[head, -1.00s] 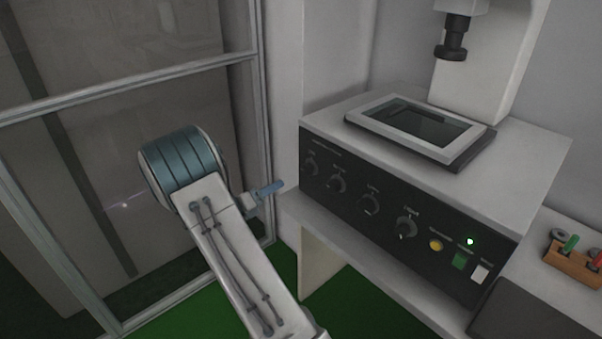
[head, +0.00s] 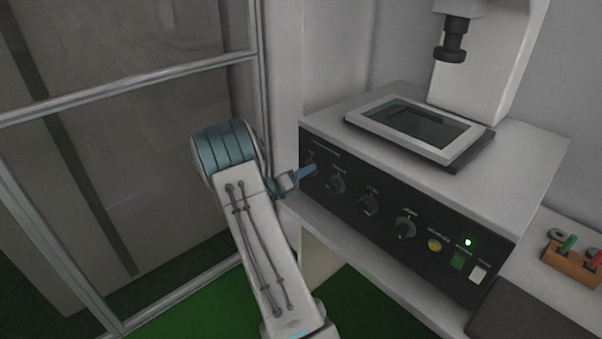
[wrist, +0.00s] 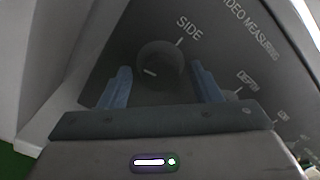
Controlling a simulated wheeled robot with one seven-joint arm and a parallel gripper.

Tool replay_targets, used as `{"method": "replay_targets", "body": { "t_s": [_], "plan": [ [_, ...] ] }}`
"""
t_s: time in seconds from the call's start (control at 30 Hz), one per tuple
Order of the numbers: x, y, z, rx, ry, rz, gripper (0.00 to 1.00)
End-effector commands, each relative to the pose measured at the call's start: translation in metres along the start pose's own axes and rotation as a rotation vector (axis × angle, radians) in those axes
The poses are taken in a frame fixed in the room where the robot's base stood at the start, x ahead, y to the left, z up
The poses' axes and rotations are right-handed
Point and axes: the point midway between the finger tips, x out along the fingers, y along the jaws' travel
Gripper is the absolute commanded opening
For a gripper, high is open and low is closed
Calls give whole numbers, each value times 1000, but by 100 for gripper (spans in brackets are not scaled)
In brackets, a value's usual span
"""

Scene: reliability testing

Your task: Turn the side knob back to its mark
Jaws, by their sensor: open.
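The side knob (wrist: 160,62) is a dark round knob below the word SIDE in the wrist view. Its light pointer line lies low and left on its face, away from the panel mark at its upper right. My gripper (wrist: 160,85) is open, with one blue finger to the left and one to the right, just short of the knob. In the head view my gripper (head: 309,171) is at the left end of the black panel (head: 420,232) and partly hides the side knob (head: 311,158).
The depth knob (wrist: 232,95) is close to the right finger. More knobs, a yellow button (head: 434,245), a green switch (head: 457,261) and a white switch (head: 479,274) run along the panel. A glass-framed wall stands left of my arm.

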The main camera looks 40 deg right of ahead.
Motion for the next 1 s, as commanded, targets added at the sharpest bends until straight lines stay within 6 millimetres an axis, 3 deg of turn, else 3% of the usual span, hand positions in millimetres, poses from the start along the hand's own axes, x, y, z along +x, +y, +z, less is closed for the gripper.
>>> {"method": "replay_targets", "body": {
  "t_s": [0.03,0.2,0.63,1.0],
  "plan": [
    [0,0,0,0,0,0,55],
    [0,0,0,0,0,0,13],
    [0,2,-1,73,-1,0,13],
    [-1,3,-3,367,-2,0,13]
  ]
}}
